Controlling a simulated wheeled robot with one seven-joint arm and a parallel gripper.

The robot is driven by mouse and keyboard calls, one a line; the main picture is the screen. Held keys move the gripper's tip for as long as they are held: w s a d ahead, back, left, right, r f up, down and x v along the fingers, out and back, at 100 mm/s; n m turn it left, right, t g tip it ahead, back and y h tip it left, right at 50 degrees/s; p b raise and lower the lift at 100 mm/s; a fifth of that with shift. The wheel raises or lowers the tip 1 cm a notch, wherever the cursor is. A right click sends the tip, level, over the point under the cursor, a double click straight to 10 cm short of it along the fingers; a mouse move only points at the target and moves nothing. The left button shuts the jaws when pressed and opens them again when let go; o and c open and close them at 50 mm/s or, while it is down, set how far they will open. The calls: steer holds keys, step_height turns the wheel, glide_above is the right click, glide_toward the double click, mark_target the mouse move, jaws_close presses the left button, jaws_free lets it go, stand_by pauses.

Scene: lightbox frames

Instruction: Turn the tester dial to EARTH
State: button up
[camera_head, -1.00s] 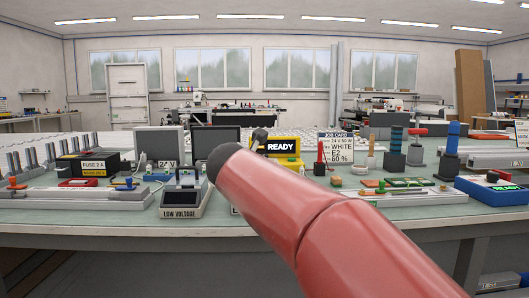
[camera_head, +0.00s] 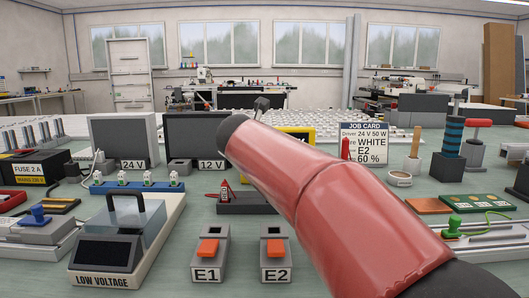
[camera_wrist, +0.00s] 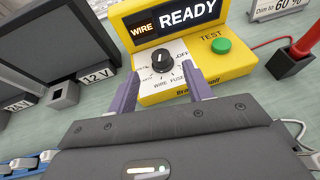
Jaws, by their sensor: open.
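The yellow tester (camera_wrist: 240,64) fills the upper middle of the wrist view. A green TEST button (camera_wrist: 221,45) is to the right. My gripper (camera_wrist: 162,90) is open, its two purple fingers apart just in front of the dial and not visibly touching it. In the head view my red arm hides most of the tester (camera_head: 307,131).
A 12 V monitor (camera_head: 205,137) stands left of the tester. A red probe in a dark block (camera_wrist: 290,62) and the job card (camera_head: 363,143) are to its right. E1 (camera_head: 209,250) and E2 (camera_head: 275,250) switches and the LOW VOLTAGE box (camera_head: 120,245) are at the front.

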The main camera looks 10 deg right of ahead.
steer(key=x, duration=0.6)
steer(key=shift+w+d+f, duration=0.1)
steer(key=shift+w+f, duration=0.15)
steer(key=shift+w, duration=0.05)
steer(key=c, duration=1)
steer(key=shift+o, duration=0.2)
